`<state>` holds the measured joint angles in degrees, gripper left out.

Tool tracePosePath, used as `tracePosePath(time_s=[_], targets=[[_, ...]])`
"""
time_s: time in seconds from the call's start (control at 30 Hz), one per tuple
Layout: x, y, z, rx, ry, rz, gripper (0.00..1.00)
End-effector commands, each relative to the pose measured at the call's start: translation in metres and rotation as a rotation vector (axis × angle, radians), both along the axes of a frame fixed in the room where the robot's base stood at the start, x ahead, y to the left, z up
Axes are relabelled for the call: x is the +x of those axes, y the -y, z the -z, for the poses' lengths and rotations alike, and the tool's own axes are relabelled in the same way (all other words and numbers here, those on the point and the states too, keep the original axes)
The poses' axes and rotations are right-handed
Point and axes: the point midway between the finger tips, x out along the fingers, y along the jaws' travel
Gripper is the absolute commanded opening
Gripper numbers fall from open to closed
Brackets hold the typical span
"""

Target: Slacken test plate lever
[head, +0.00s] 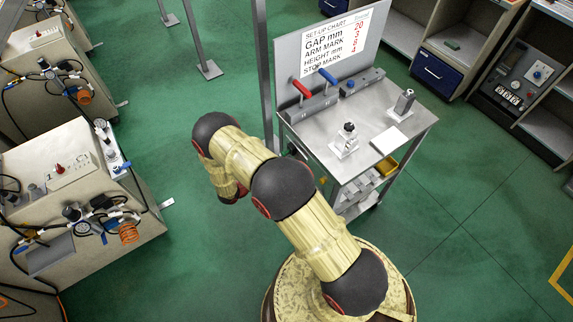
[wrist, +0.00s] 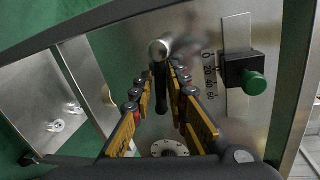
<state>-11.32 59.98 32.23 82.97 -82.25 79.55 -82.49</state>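In the wrist view a dark lever (wrist: 161,92) with a round metal end (wrist: 159,49) stands in front of a brushed steel plate (wrist: 110,55). My gripper (wrist: 158,78) is open, with one yellow-and-black finger on each side of the lever. Gaps show between the lever and both fingers; I cannot tell whether either one touches it. The lever's base is partly hidden. In the head view my arm reaches to the left of the steel cart (head: 412,124), and my gripper and this lever are hidden there.
Right of the lever, a black block with a green knob (wrist: 253,82) sits by a numbered scale (wrist: 209,75). A round dial (wrist: 170,149) lies below. The cart carries a red lever (head: 303,89), a blue lever (head: 328,76) and a chart (head: 336,42). Green floor is clear at right.

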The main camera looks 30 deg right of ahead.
Motion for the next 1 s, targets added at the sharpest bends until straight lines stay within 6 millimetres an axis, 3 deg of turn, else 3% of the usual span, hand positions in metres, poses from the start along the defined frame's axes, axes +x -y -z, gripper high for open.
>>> tracePosePath(time_s=[0.17,0.57,1.0], targets=[[-0.001,0.0,0.0,-0.001,-0.001,0.001,0.27],[-0.001,-0.008,-0.002,-0.001,-0.001,0.0,0.27],[-0.007,-0.09,-0.017,0.0,-0.001,-0.002,0.27]])
